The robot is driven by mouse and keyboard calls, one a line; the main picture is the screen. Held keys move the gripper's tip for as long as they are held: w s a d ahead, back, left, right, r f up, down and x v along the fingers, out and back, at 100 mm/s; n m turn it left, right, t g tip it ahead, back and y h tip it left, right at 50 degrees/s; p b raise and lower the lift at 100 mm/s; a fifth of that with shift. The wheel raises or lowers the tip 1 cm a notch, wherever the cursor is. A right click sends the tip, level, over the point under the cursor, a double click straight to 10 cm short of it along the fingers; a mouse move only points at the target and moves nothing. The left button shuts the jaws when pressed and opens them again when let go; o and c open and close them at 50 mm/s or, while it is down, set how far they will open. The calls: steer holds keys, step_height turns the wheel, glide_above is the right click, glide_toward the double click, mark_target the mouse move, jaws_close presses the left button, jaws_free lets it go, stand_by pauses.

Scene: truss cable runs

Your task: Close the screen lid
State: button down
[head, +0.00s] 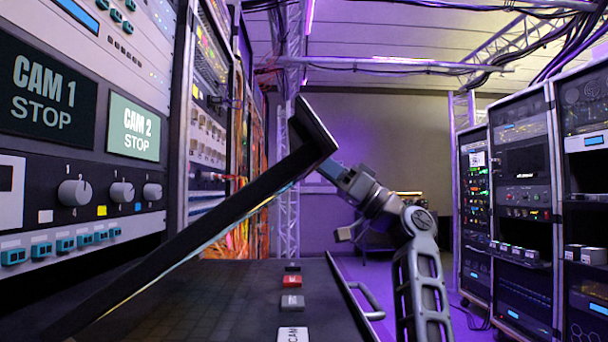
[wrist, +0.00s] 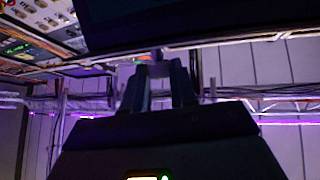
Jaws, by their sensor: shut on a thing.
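The screen lid (head: 225,205) is a black panel seen nearly edge-on in the head view. It slants from the lower left up to a thick free end at the upper right, so it stands partly open above the dark console top (head: 225,295). My gripper (head: 333,170) is at the underside of that free end, shut on the lid's edge; the exact contact is small and partly hidden. In the wrist view the lid (wrist: 190,18) spans the top as a dark slab, and my two fingers (wrist: 158,82) reach up to its rim.
Small keys, one of them red (head: 292,281), sit on the console top under the lid. A grey side handle (head: 368,300) juts out at its right edge. A control rack (head: 85,190) stands close on the left, equipment racks (head: 525,190) on the right. Open floor lies between.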

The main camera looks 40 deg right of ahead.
steer(key=s+d+f+b, duration=0.1)
steer(key=d+f+b, duration=0.1)
steer(key=f+b, duration=0.5)
steer(key=s+d+f+b, duration=0.2)
steer(key=f+b, duration=0.5)
steer(key=f, duration=0.5)
steer(key=shift+s+d+f+b, duration=0.2)
steer(key=shift+d+f+b, duration=0.05)
steer(key=shift+d+b, duration=0.15)
steer(key=c, duration=1.1)
jaws_free()
steer(key=shift+o, duration=1)
steer(key=shift+r, duration=0.2)
steer(key=shift+s+d, duration=0.1)
steer(key=p+v, duration=0.1)
steer(key=v, duration=0.6)
steer(key=shift+s+d+f+p, duration=0.2)
steer(key=shift+f+p, duration=0.1)
